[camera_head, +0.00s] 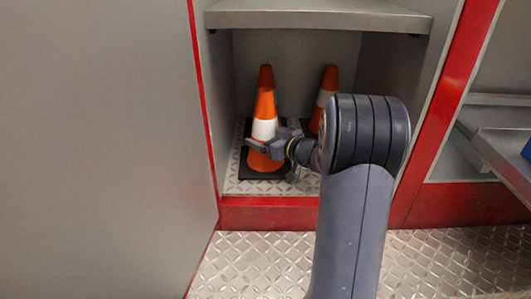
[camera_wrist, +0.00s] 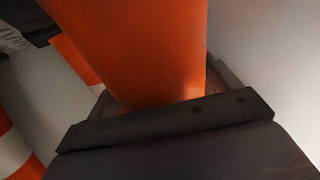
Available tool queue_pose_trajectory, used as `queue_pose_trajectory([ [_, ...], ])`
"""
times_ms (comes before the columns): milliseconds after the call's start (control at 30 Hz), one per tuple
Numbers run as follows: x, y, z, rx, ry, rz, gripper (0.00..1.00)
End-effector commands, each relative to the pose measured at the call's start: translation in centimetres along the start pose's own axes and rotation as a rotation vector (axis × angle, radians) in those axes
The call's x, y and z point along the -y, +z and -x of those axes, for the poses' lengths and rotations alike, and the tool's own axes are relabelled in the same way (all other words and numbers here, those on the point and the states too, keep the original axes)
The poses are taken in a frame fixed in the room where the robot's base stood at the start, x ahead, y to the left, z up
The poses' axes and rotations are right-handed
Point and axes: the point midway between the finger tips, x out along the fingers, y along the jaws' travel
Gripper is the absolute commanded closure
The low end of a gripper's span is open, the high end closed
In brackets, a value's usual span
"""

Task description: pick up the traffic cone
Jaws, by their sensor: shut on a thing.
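An orange traffic cone (camera_head: 265,105) with a white band and a dark square base stands upright in the lower compartment of the cabinet. My gripper (camera_head: 266,143) reaches in from the right and is shut on this cone at its lower part, just under the white band. In the wrist view the orange side of the cone (camera_wrist: 140,45) fills the space between the fingers of my gripper (camera_wrist: 160,105). The base appears to rest on the compartment floor. A second orange and white cone (camera_head: 328,85) stands behind and to the right, partly hidden by my arm.
A grey shelf (camera_head: 318,18) lies above the cones. The compartment has a red-edged left wall (camera_head: 200,90), a red front sill (camera_head: 265,213) and a red right post (camera_head: 445,90). Diamond-plate floor (camera_head: 255,262) lies in front. Metal shelving (camera_head: 500,130) stands at the right.

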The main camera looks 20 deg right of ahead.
Motion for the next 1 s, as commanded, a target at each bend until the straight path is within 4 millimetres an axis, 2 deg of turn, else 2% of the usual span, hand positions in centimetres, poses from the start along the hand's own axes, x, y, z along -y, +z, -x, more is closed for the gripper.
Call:
queue_pose_trajectory([
  [67,0.0,0.0,0.0,0.0,0.0,0.0,0.42],
  [533,0.0,0.1,0.0,0.001,0.0,-0.001,0.8],
  [833,0.0,-0.6,0.1,-0.003,0.0,0.002,0.81],
  [1000,0.0,-3.2,0.5,-0.004,0.001,0.004,0.81],
])
